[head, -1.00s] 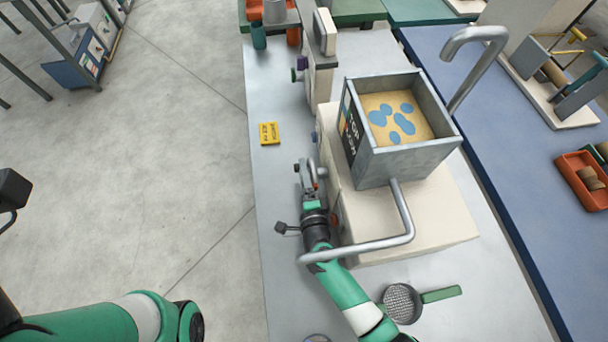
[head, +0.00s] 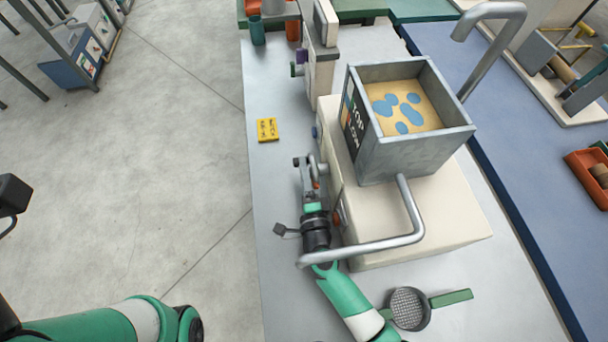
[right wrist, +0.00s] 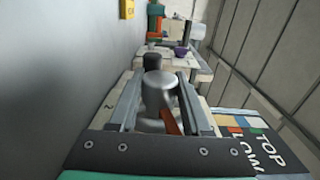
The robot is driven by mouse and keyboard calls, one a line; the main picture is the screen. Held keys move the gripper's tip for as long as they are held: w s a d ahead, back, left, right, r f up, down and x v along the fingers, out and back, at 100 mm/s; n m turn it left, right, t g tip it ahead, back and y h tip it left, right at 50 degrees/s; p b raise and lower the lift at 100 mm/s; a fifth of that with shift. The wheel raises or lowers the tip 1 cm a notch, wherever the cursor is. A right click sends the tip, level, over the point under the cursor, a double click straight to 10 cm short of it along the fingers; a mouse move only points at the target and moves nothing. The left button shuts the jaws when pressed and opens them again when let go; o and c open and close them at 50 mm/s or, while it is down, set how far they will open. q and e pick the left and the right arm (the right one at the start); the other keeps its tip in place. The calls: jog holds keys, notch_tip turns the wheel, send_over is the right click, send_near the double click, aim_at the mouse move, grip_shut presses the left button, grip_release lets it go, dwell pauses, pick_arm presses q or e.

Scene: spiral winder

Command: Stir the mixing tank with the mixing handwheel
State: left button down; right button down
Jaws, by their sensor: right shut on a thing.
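The mixing tank (head: 415,152) is an open grey box holding a yellow mass with several blue patches. It stands on a cream machine base (head: 440,215). My right gripper (head: 309,172) is at the base's left face, below the tank. In the right wrist view my gripper (right wrist: 160,92) is shut on the mixing handwheel's silver grip (right wrist: 158,95), which sits between the two fingers. A red-orange part shows beneath the grip. Most of the handwheel is hidden by my gripper and arm.
A second pipe (head: 487,50) rises behind the tank. A yellow card (head: 267,130) and a green-handled strainer (head: 409,308) lie on the grey table. The table's left strip is mostly clear.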

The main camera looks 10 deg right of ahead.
jog(key=shift+c, duration=1.8)
grip_release()
jog(key=shift+s+r+p, duration=0.1)
jog(key=shift+s+p, duration=0.25)
jog(key=s, duration=0.2)
jog(key=s+p, duration=0.1)
jog(key=s, duration=0.1)
jog(key=s+p, duration=0.1)
jog(key=s, duration=0.1)
jog(key=shift+a, duration=0.25)
jog(key=shift+s, duration=0.4)
